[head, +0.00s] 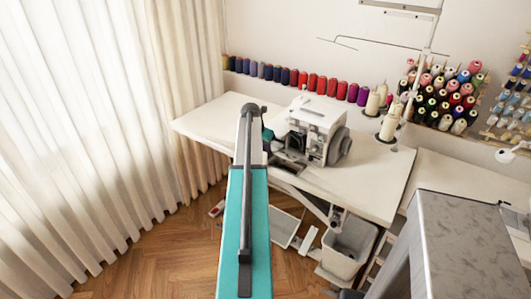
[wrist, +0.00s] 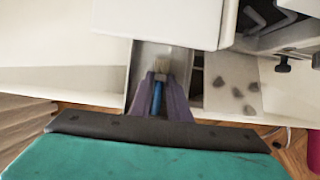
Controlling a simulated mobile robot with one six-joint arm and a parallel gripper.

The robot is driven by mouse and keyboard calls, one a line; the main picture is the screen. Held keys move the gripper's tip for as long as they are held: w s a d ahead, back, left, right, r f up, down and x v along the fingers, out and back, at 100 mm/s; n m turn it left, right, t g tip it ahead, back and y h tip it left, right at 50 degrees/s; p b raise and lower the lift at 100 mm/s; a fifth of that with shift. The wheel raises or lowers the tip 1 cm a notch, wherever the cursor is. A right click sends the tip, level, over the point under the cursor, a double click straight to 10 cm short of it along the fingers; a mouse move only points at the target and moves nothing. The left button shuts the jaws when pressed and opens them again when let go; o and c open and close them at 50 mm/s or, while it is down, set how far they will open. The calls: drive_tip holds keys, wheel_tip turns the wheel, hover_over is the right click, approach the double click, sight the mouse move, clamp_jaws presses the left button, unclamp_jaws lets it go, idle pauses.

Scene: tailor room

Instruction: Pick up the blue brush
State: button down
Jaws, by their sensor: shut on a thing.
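The blue brush (wrist: 157,98) shows in the wrist view, with its pale bristles pointing away from me. My gripper (wrist: 161,82) is shut on it, one purple-grey finger on each side of the blue handle. The brush is over or in a narrow grey recess beside the white machine; I cannot tell whether it touches the surface there. In the head view my own teal arm hides the gripper and the brush.
The white sewing machine (head: 317,130) stands on the white table (head: 372,178), very close to my gripper. A grey bin (head: 348,247) is below. The table's left end (head: 208,118) is clear.

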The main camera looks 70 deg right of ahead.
wheel_tip(320, 180, up, 10)
drive_tip(key=b, duration=0.1)
drive_tip(key=shift+b, duration=0.35)
idle(0.3)
idle(0.4)
